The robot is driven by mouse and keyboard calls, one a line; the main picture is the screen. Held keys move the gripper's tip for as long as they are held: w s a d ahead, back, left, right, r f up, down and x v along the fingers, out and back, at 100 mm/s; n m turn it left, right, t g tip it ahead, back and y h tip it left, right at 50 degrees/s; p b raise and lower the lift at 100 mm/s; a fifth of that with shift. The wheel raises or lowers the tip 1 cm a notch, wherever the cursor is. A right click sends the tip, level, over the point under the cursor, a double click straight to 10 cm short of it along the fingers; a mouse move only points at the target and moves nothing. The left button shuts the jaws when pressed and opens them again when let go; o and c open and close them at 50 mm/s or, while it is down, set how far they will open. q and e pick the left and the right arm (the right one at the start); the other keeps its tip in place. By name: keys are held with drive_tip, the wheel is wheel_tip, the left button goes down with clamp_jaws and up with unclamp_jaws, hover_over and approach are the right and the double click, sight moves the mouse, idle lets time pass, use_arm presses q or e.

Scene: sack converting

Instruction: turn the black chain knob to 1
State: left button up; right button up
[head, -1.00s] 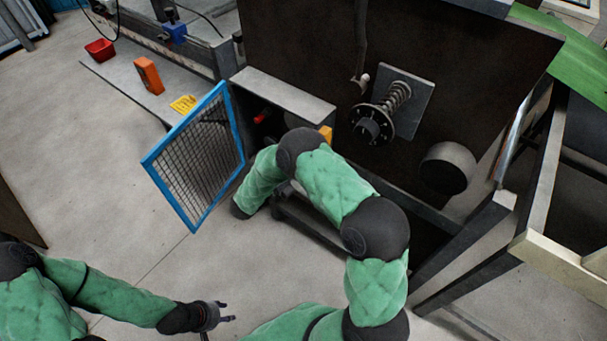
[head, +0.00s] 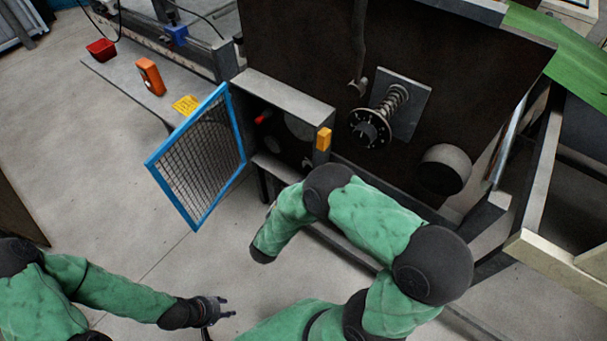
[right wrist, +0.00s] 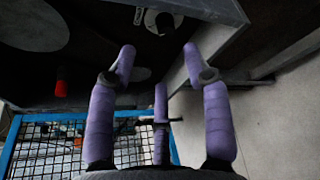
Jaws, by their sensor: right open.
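Inside the open cabinet, a small black knob (right wrist: 165,20) sits on a pale round dial at the top of the right wrist view; its number cannot be read. A small dark round part at the cabinet's lower right (head: 307,162) in the head view looks like the same knob. My right gripper (right wrist: 158,60) is open and empty, its purple fingers pointing toward the dial and apart from it. In the head view its fingers are hidden by my arm. My left gripper (head: 223,307) is open and empty over the floor at the lower left.
A blue-framed mesh door (head: 200,158) stands open left of the cabinet (head: 285,88). A red knob (head: 263,117) and an orange block (head: 323,139) are at the cabinet. A spring-loaded black handwheel (head: 368,128) juts from the dark panel. Floor at left is clear.

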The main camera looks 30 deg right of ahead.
drive_tip(key=shift+m, duration=0.5)
drive_tip(key=b+x, duration=0.1)
drive_tip(key=x, duration=0.3)
drive_tip(key=f+b+x, duration=0.1)
drive_tip(key=b+x, duration=0.1)
drive_tip(key=x, duration=0.2)
drive_tip(key=shift+w+f, duration=0.1)
drive_tip(key=shift+f, duration=0.1)
drive_tip(key=shift+b+x, duration=0.4)
drive_tip(key=shift+x, duration=0.45)
drive_tip(key=shift+r, duration=0.2)
clamp_jaws()
